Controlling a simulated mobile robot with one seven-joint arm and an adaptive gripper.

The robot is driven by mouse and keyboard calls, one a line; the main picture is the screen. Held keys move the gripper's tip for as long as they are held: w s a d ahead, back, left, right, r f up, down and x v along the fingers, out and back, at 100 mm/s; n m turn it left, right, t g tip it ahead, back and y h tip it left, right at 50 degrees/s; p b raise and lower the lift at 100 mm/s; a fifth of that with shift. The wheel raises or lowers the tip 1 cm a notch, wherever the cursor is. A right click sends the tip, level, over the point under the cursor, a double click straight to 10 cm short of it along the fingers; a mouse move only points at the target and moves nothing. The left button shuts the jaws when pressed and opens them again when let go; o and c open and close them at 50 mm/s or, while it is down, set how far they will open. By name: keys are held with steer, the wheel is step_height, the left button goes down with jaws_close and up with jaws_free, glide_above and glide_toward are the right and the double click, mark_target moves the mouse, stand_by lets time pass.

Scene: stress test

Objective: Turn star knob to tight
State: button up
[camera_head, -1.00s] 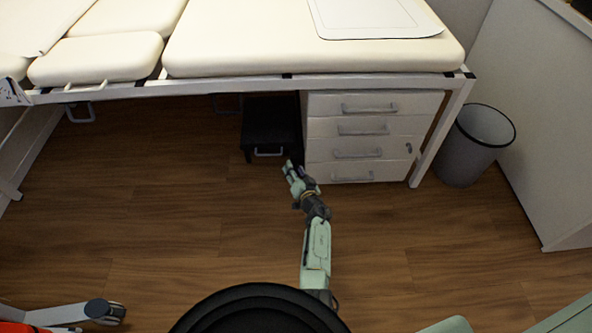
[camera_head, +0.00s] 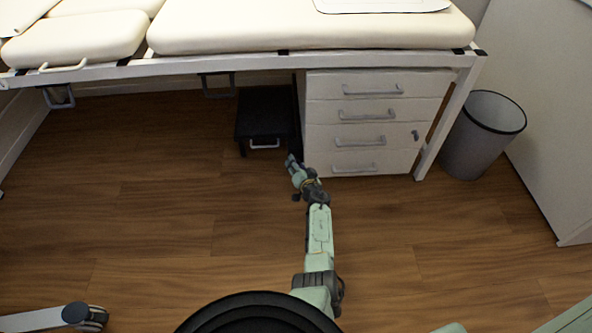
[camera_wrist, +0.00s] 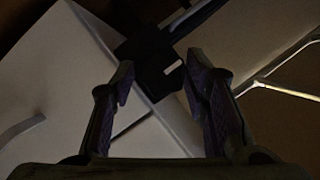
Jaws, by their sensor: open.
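I cannot make out a star knob for certain in either view. My gripper (camera_head: 292,162) is low, by the left edge of the white drawer cabinet (camera_head: 363,142), under the cream-topped couch (camera_head: 310,28). In the wrist view my gripper (camera_wrist: 160,85) is open, its two dark fingers apart with no thing seen held. Beyond the fingertips is a dark part (camera_wrist: 152,58) with a small pale mark; the picture is too dim to tell its shape or whether it is the knob.
A black step stool (camera_head: 264,114) stands left of the cabinet, close behind my gripper. A grey bin (camera_head: 483,137) stands right of the couch leg. A wheeled base (camera_head: 70,317) is at lower left. The wooden floor (camera_head: 170,210) between is clear.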

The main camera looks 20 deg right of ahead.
steer(key=shift+w+f+b, duration=0.2)
steer(key=shift+w+b, duration=0.25)
steer(key=shift+w, duration=0.25)
steer(key=shift+c, duration=0.4)
steer(key=c, duration=0.8)
